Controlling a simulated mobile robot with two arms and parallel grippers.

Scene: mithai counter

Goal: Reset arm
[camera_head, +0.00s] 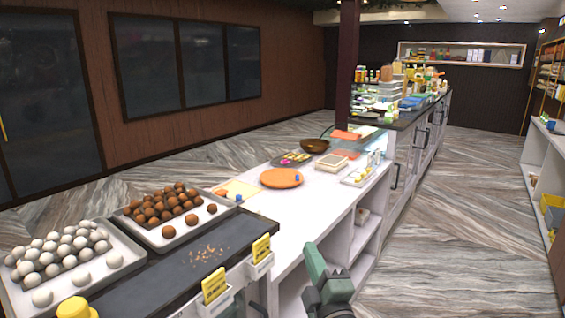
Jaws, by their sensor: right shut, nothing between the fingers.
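My right gripper (327,285) shows at the bottom centre, green and dark grey, in front of the counter's open shelves. Its fingers are shut with nothing between them. It is apart from the things on the counter. My left gripper is not in view. The white counter (262,208) runs from the lower left toward the back right.
A tray of white balls (121,270) and a tray of brown balls (155,240) sit at the left. Yellow signs (215,284) stand along the counter's front edge. An orange round board (282,178) lies mid-counter. The marble floor (440,240) at right is clear.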

